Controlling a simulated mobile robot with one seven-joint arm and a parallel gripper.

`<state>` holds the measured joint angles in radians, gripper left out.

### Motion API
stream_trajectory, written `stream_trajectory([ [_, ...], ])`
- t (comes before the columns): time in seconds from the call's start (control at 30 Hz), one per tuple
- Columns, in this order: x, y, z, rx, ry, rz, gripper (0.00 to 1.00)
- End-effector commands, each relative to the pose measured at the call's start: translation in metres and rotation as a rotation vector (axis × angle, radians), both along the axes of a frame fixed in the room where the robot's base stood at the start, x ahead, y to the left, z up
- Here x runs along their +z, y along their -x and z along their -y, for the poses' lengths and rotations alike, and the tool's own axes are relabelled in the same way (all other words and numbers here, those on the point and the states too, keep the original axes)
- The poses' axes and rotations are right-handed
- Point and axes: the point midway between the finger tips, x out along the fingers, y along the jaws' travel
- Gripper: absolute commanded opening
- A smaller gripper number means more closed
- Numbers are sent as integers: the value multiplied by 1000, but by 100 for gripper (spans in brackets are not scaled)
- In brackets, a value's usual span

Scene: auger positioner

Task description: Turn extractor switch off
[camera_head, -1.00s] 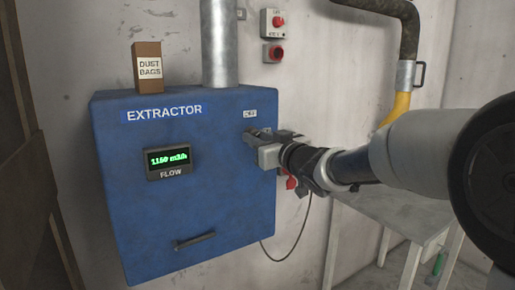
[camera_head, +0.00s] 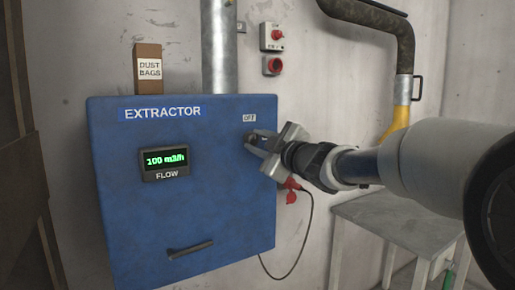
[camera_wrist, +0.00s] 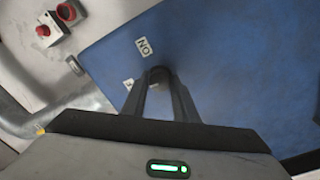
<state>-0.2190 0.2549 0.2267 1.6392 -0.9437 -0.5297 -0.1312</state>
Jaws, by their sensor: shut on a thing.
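The blue extractor cabinet (camera_head: 130,215) hangs on the wall with an OFF label (camera_head: 249,118) near its upper right. The extractor switch (camera_head: 250,137) is a small dark knob just below that label, mostly hidden by my fingers. My gripper (camera_head: 257,141) reaches in from the right, shut on the knob. In the wrist view, the fingers (camera_wrist: 161,84) close around the knob, with an ON label (camera_wrist: 143,46) to the upper left and a second label, too small to read, beside the left finger. The flow display (camera_head: 164,161) reads 100 m3/h in green.
A dust bags box (camera_head: 148,70) stands on the cabinet beside a metal duct (camera_head: 219,50). Red wall controls (camera_head: 272,42) are above right. A red plug with a cable (camera_head: 291,190) hangs right of the cabinet below my gripper. A grey table (camera_head: 390,220) stands at the lower right.

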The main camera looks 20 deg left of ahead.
Motion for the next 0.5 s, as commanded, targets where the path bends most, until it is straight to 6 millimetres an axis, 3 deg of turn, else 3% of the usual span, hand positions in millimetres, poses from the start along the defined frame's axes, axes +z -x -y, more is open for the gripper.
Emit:
stream_trajectory([
  [0.5,2,-1,1,-2,98,120,4],
])
